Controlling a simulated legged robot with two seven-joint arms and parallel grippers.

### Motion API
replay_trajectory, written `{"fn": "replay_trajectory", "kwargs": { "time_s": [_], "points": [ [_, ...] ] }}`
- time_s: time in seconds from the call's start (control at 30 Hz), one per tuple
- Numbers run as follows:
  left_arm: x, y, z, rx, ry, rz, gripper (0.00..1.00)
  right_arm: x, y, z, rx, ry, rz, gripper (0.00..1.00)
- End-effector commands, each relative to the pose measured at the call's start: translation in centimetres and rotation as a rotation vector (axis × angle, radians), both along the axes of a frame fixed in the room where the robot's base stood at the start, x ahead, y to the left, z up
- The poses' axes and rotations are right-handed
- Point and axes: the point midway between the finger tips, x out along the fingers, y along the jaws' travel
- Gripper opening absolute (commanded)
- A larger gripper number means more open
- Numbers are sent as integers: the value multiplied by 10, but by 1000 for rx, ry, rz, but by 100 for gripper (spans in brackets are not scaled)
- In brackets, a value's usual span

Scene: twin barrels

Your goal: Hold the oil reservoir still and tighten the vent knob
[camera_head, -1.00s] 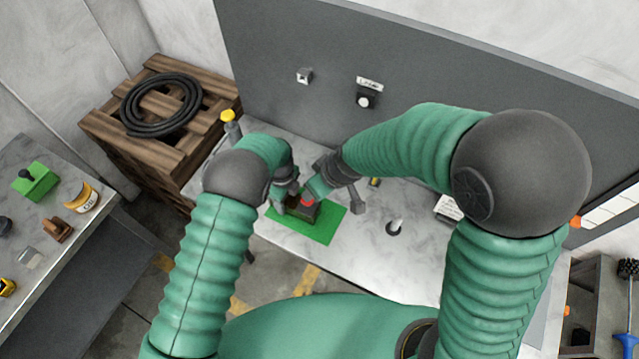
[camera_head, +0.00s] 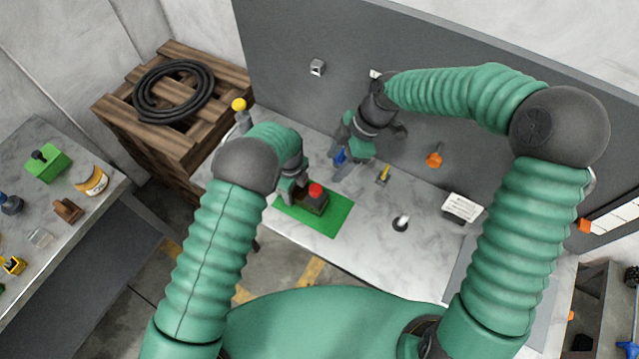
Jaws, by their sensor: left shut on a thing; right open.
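The oil reservoir (camera_head: 314,206) is a small dark box on a green mat (camera_head: 334,223) on the marble bench. The red vent knob (camera_head: 316,190) sits on its top and is in plain view. My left gripper (camera_head: 297,196) is shut on the reservoir at its left side; its fingertips are partly hidden by the wrist. My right gripper (camera_head: 347,163) is open, above the bench behind and right of the reservoir, apart from the knob. Something blue (camera_head: 340,156) shows at its fingers; I cannot tell whether it is held or lies behind.
A yellow-handled tool (camera_head: 383,174), an orange item (camera_head: 434,157), a white-topped peg (camera_head: 401,222) and a white-labelled box (camera_head: 461,207) are on the right. A grey panel (camera_head: 300,100) rises behind the bench. A yellow-topped post (camera_head: 239,106) stands at the left end.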

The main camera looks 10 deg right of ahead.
Motion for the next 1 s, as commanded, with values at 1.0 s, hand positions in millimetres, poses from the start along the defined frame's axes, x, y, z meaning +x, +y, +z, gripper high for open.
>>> {"fn": "replay_trajectory", "kwargs": {
  "time_s": [1.0],
  "points": [
    [-1, -1, 0, -1, 1, 0, 3, -3, 44, -109, 3, -4, 16, 46]
  ]
}}
